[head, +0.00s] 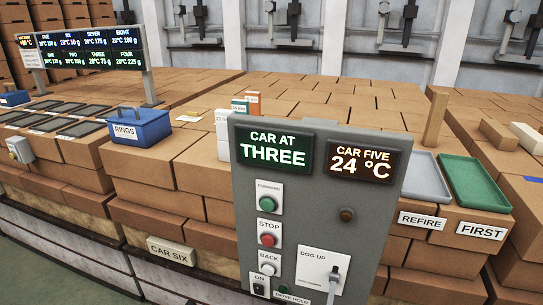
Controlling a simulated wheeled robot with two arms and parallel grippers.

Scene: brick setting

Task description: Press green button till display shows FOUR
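A grey control panel (374,222) stands upright in the front middle of the head view. Neither of my grippers shows in the head view.
A DOG UP lever (335,280) and an ON switch (259,285) are low on the panel. Brick stacks fill the space behind. A blue RINGS box (140,127) stands left; a grey tray (425,178) and green tray (474,184) lie right.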

